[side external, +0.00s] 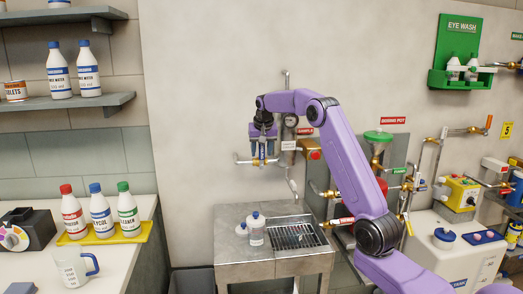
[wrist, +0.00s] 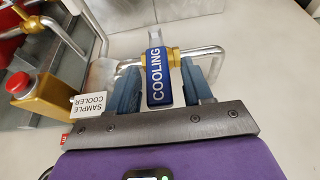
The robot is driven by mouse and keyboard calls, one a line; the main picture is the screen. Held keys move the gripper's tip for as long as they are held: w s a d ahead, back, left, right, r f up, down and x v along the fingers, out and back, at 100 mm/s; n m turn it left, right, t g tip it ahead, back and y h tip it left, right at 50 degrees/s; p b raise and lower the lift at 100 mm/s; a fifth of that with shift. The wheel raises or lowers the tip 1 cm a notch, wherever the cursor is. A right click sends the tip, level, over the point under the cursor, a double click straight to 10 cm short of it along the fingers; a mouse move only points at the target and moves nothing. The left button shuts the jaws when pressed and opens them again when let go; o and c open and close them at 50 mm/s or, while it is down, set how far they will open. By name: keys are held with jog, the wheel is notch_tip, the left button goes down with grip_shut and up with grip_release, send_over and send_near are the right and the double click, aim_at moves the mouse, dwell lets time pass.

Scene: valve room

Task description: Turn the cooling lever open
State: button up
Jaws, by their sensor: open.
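The cooling lever (wrist: 158,82) is a blue handle lettered COOLING on a brass valve body (wrist: 157,56). In the wrist view it runs across the chrome pipe, from the valve towards my palm. My gripper (wrist: 158,66) is open, with one blue-grey finger on each side of the lever. A narrow gap shows beside the handle; I cannot tell whether either finger touches it. In the side external view my gripper (side external: 263,153) points down at the wall pipe, and its fingers largely hide the lever.
A tag reading SAMPLE COOLER (wrist: 88,105) hangs left of the fingers in the wrist view. A brass block with a red knob (wrist: 38,92) is further left. Below my gripper stands a steel sink (side external: 235,255) with white bottles (side external: 256,232).

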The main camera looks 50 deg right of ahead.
grip_shut()
jog(key=w+a+g+h, duration=0.1)
jog(key=h, duration=0.1)
jog(key=w+a+f+n+g+h, duration=0.1)
jog(key=g+h, duration=0.1)
jog(key=w+a+g+h, duration=0.1)
jog(key=g, duration=0.1)
jog(key=shift+f+n+h, duration=0.3)
jog(key=shift+n+h, duration=0.1)
jog(key=shift+w+a+f+g+h, duration=0.1)
jog(key=shift+a+f+g+h, duration=0.1)
jog(key=shift+f+g+h, duration=0.15)
dwell(0.7)
jog(key=shift+r, duration=0.1)
